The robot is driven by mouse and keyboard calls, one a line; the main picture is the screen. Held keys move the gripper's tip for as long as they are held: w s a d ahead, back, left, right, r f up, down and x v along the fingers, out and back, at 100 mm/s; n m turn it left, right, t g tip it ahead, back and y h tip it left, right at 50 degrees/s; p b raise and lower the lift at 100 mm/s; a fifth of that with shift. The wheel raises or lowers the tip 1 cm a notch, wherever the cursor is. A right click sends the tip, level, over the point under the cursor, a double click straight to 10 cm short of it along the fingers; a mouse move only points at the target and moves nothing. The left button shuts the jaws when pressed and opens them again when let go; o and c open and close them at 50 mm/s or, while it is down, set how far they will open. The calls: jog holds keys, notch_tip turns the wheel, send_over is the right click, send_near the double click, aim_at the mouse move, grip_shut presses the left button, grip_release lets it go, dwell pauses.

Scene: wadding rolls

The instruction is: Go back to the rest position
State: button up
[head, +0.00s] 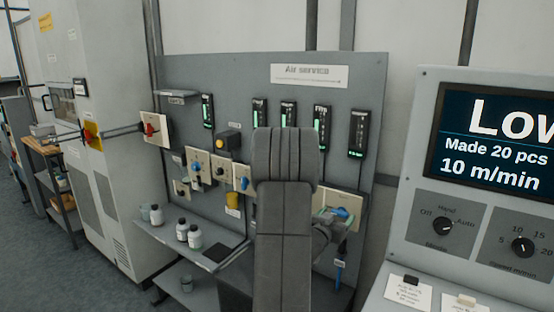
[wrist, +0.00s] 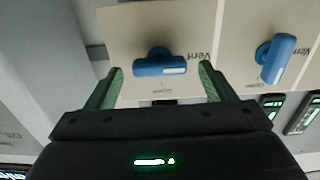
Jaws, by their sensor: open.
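My gripper (wrist: 160,70) is open, with its two green fingers apart and nothing held between them. In the wrist view, a blue valve handle (wrist: 160,66) on a beige plate (wrist: 125,30) shows between and beyond the fingertips; I cannot tell how far off it is. A second blue handle (wrist: 278,58) is tilted on the plate to the right. Both plates carry the word Vent.
A shelf (head: 190,243) below the panel holds several small bottles (head: 188,232). A grey cabinet (head: 105,120) with a red rotary switch (head: 150,130) stands left. A control console with a display (head: 490,140) stands close on the right. Open floor (head: 50,265) lies at lower left.

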jog(key=shift+w+d, duration=0.4)
jog(key=shift+w, duration=0.2)
jog(key=shift+s, duration=0.1)
